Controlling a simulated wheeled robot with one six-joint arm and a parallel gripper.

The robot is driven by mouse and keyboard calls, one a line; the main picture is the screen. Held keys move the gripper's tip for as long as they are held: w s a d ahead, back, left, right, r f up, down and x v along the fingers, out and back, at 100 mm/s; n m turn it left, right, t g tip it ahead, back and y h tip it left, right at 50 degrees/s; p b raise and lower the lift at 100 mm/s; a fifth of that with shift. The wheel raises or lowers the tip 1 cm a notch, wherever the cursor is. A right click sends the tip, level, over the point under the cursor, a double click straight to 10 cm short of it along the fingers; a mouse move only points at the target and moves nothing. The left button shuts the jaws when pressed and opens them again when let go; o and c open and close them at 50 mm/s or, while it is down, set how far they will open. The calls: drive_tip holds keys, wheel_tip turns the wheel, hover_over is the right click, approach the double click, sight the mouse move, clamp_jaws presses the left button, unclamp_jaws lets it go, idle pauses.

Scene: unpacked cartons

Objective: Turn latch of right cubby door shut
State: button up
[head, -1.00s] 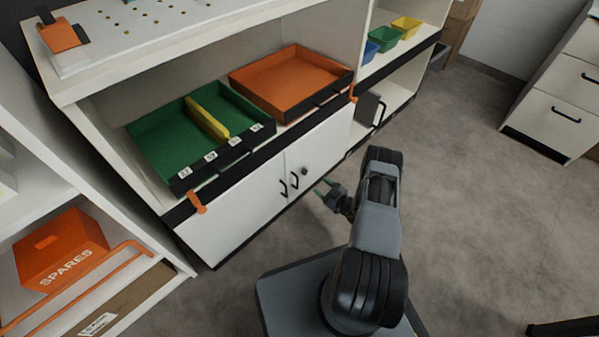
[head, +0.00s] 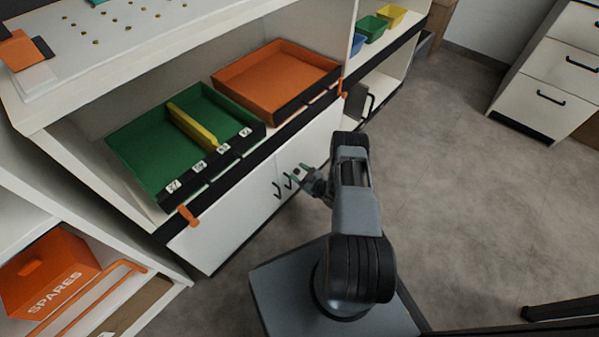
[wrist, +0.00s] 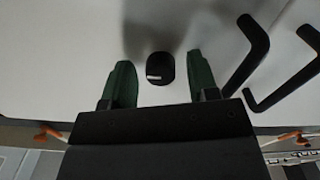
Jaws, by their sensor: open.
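The right cubby door (head: 318,140) is a white panel, closed flush beside the left door (head: 228,222). Its latch (wrist: 160,68) is a small round black knob with a pale mark, in the wrist view. My gripper (head: 297,173) is at the front of the right door, its green fingers apart. In the wrist view my gripper (wrist: 161,78) has one finger on each side of the latch, with a visible gap on both sides. I cannot tell whether the fingertips reach its depth. In the head view the gripper hides the latch.
Two black bar handles (wrist: 248,52) stick out close beside the fingers in the wrist view. Above the doors sit a green tray (head: 140,150) and an orange tray (head: 275,80). Orange clips (head: 187,215) hang on the shelf edge.

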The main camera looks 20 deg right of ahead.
drive_tip(key=shift+c, duration=0.4)
drive_tip(key=c, duration=0.8)
drive_tip(key=shift+d, duration=0.15)
drive_tip(key=shift+c, duration=0.2)
drive_tip(key=n, duration=0.4)
drive_tip(key=shift+a+b, duration=0.2)
drive_tip(key=shift+b, duration=0.2)
drive_tip(key=n, duration=0.4)
drive_tip(key=shift+f+n+b, duration=0.1)
drive_tip(key=shift+n+b, duration=0.2)
drive_tip(key=shift+b, duration=0.05)
drive_tip(key=n, duration=0.4)
drive_tip(key=shift+n+b, duration=0.3)
drive_tip(key=n, duration=0.4)
drive_tip(key=shift+n, duration=0.3)
